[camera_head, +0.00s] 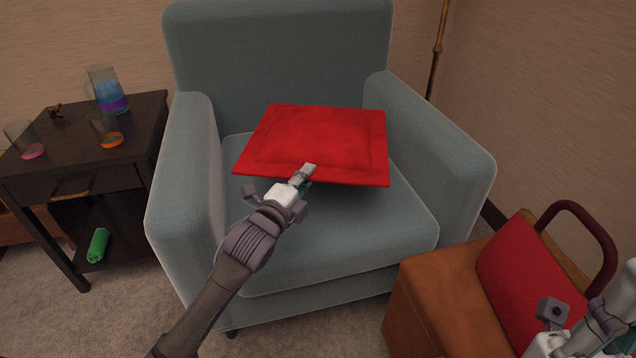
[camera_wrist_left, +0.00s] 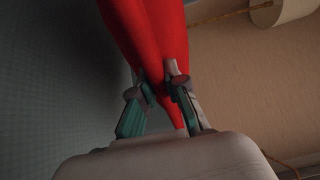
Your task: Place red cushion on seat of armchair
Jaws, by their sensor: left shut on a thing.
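The red cushion (camera_head: 322,137) is a flat square held over the armchair seat, with its front edge in my left gripper. My left gripper (camera_head: 306,174) is shut on that edge. The left wrist view shows the red cushion (camera_wrist_left: 150,35) pinched between the two fingers of the left gripper (camera_wrist_left: 160,90). The blue-grey armchair (camera_head: 275,50) stands in the middle, its seat (camera_head: 330,235) bare in front and shadowed under the cushion. Whether the cushion's far edge touches the chair is unclear. Part of my right arm shows at the lower right; its fingertips cannot be made out.
A dark side table (camera_head: 70,170) at the left holds a jug (camera_head: 108,90) and glasses; a green can (camera_head: 97,245) lies on its lower shelf. At the lower right, an orange-brown seat (camera_head: 440,290) has another red cushion (camera_head: 530,275). A thin pole (camera_head: 438,50) stands behind the armchair.

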